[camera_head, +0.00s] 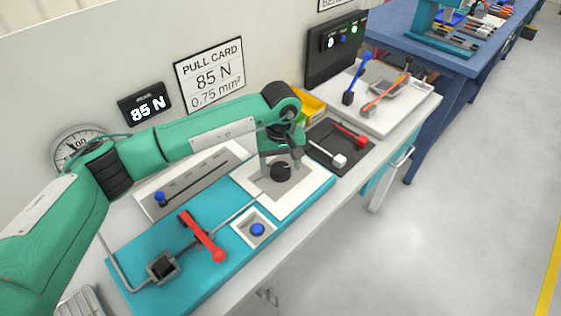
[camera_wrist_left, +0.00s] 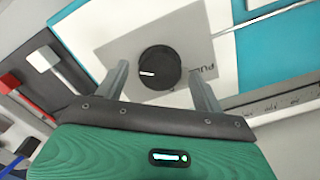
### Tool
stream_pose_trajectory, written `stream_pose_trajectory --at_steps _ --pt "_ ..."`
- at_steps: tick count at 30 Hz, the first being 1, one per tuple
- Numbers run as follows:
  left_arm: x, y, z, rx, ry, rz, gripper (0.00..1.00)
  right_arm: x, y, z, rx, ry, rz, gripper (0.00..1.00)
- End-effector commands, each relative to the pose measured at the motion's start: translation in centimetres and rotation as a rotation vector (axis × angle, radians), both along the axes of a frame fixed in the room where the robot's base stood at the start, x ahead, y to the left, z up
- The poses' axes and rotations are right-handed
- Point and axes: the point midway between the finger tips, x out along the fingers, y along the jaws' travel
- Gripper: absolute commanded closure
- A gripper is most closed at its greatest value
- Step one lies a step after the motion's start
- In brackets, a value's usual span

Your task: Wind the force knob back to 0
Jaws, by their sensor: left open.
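The force knob (camera_head: 281,172) is a black round knob on a grey plate set on a white panel. In the left wrist view the knob (camera_wrist_left: 158,68) shows a white pointer mark toward its left side. My left gripper (camera_head: 279,160) is above the knob. In the wrist view my left gripper (camera_wrist_left: 160,82) is open, with one finger on each side of the knob and visible gaps between. Contact is not visible. A small display (camera_head: 146,108) on the wall reads 85 N. My right gripper is not in view.
A teal fixture (camera_head: 205,280) with a red lever (camera_head: 201,236) and a blue button (camera_head: 257,229) lies in front. A dark tray (camera_head: 340,140) with red and white-headed tools is to the right. A pull card (camera_head: 209,77) reads 85 N, 0.75 mm². A round dial (camera_head: 77,142) is partly hidden by my arm.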

Motion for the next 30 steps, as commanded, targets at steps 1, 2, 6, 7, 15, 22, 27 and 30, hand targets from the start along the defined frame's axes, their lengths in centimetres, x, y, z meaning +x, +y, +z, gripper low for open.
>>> stream_pose_trajectory --at_steps 1,2,6,7,15,22,27,30 --pt "-0.03 -0.02 -0.34 0.0 0.001 0.0 0.31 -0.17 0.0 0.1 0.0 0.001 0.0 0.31" --pt "-0.01 -0.02 -0.51 0.0 0.0 -0.001 0.31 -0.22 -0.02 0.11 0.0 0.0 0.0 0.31" --pt "0.01 -0.01 -0.92 0.0 -0.001 -0.001 0.31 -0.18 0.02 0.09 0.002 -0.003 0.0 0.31" --pt "0.01 -0.01 -0.95 0.0 -0.001 -0.001 0.31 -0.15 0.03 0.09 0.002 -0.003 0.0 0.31" --pt "0.01 0.0 -0.93 0.0 -0.001 -0.001 0.51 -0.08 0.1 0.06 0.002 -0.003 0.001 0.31" --pt "0.01 0.0 -0.92 0.0 -0.001 0.0 0.76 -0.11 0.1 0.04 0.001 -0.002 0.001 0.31" --pt "0.03 0.01 -1.03 0.0 -0.002 0.021 0.76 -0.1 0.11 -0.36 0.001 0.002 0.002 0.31" --pt "0.02 0.01 -1.16 0.0 -0.001 0.053 0.76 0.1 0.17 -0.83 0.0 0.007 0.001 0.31"
